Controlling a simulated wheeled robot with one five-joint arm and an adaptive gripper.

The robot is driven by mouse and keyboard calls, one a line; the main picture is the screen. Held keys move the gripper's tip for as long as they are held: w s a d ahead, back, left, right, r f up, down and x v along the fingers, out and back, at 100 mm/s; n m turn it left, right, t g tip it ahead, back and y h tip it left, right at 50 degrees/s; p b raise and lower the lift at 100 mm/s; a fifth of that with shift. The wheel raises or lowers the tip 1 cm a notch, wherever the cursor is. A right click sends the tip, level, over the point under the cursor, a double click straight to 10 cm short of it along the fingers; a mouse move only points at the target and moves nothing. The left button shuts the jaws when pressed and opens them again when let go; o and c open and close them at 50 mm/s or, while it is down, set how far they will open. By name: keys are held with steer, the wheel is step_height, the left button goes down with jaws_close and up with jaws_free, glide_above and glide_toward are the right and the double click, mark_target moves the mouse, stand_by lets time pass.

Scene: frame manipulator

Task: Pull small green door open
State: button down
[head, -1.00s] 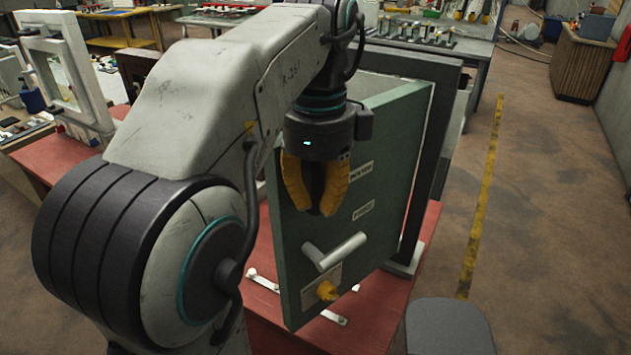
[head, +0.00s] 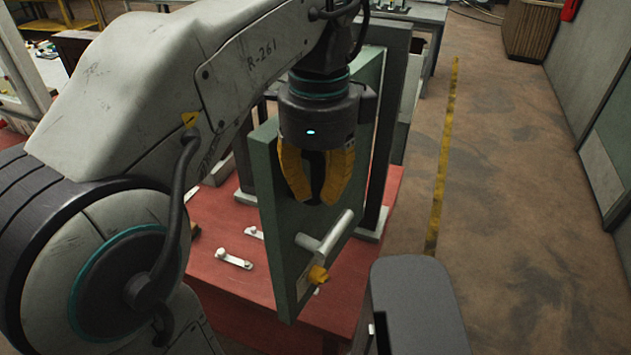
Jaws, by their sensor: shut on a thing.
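The small green door (head: 282,255) stands ajar, swung out from its dark grey frame (head: 390,135) above a red table. Its face is turned to the right, and its edge points toward me. The fingers hide the exact place of contact. The arm hides part of the frame and the door's upper part.
The red table (head: 225,290) carries small metal pieces (head: 233,259) left of the door. A dark grey block (head: 415,300) stands at the front right. Open brown floor with a yellow line (head: 443,160) lies to the right.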

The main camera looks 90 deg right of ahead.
steer(key=c, duration=1.2)
jaws_free()
steer(key=shift+o, duration=0.2)
steer(key=shift+w, duration=0.15)
